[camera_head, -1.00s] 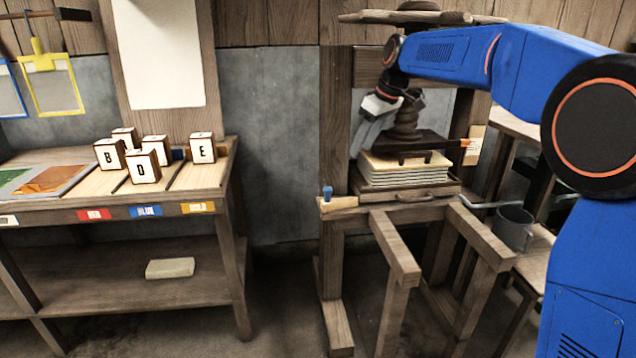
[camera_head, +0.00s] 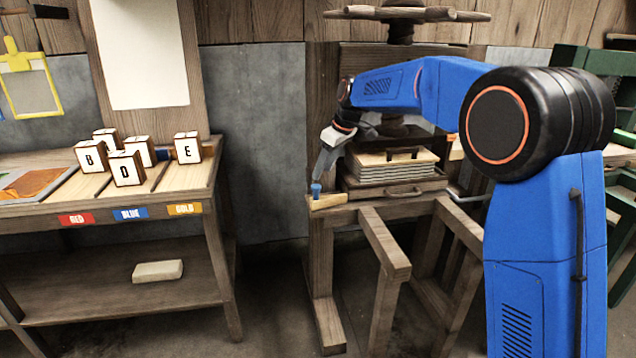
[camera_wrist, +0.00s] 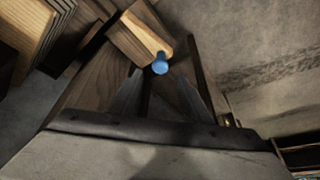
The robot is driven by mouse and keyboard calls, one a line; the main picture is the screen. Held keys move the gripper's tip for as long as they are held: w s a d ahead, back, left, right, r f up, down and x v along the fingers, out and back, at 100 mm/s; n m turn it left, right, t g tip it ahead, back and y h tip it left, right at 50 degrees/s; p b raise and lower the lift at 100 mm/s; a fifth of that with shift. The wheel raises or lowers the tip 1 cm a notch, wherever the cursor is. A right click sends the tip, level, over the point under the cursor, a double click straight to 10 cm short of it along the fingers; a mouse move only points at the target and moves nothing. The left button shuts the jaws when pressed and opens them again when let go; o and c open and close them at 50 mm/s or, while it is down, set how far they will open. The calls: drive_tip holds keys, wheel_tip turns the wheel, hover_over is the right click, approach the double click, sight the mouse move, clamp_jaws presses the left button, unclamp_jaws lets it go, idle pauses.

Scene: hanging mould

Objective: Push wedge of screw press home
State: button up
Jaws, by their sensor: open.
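The wedge (camera_head: 328,202) is a pale wooden piece with a blue knob (camera_head: 316,191) at its left end. It lies on the left front corner of the screw press (camera_head: 322,240). The wrist view shows the wedge (camera_wrist: 139,36) and its blue knob (camera_wrist: 160,64) just beyond my fingertips. My gripper (camera_head: 319,176) points down from the upper right, just above the knob. In the wrist view my gripper (camera_wrist: 165,85) has its two dark fingers apart, with nothing seen between them. I cannot tell whether a fingertip touches the knob.
A stack of boards (camera_head: 393,168) sits on the press bed under the screw. A bench at left (camera_head: 100,208) carries several lettered blocks (camera_head: 126,168). A pale block (camera_head: 158,271) lies on its lower shelf. Floor between bench and press is clear.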

sight(316, 185)
drive_tip(key=shift+x, duration=3.15)
drive_tip(key=shift+c, duration=0.6)
